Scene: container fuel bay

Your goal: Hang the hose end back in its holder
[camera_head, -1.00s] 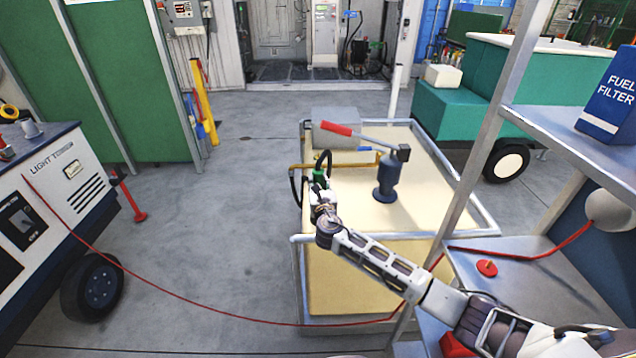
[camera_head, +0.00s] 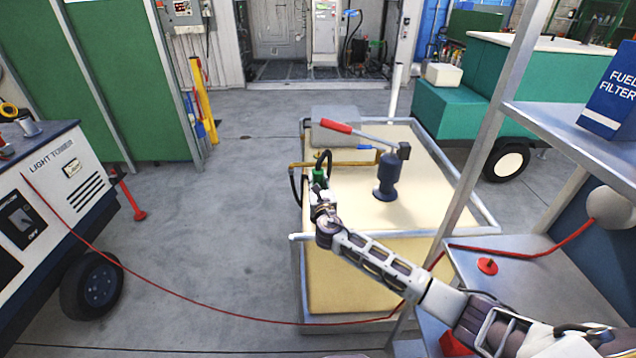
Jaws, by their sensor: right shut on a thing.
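My right gripper (camera_head: 320,194) is at the left edge of the cream-topped tank cart (camera_head: 440,188), with its arm reaching in from the lower right. It is shut on the hose end, whose green part (camera_head: 319,176) shows just beyond the fingers. The black hose (camera_head: 326,157) arches up from the green part, and a dark length also hangs at the cart's left edge. A brass-yellow bar (camera_head: 345,162) lies behind the hose end; I cannot tell whether it is the holder. The fingers and the lower hose end are partly hidden by my wrist. My left gripper is out of view.
A blue hand pump (camera_head: 388,180) with a red-tipped lever stands on the cart, near a grey box (camera_head: 338,127). A shelf unit (camera_head: 520,262) stands at the right. A red cable (camera_head: 190,303) runs from the light tower (camera_head: 50,205) across the floor.

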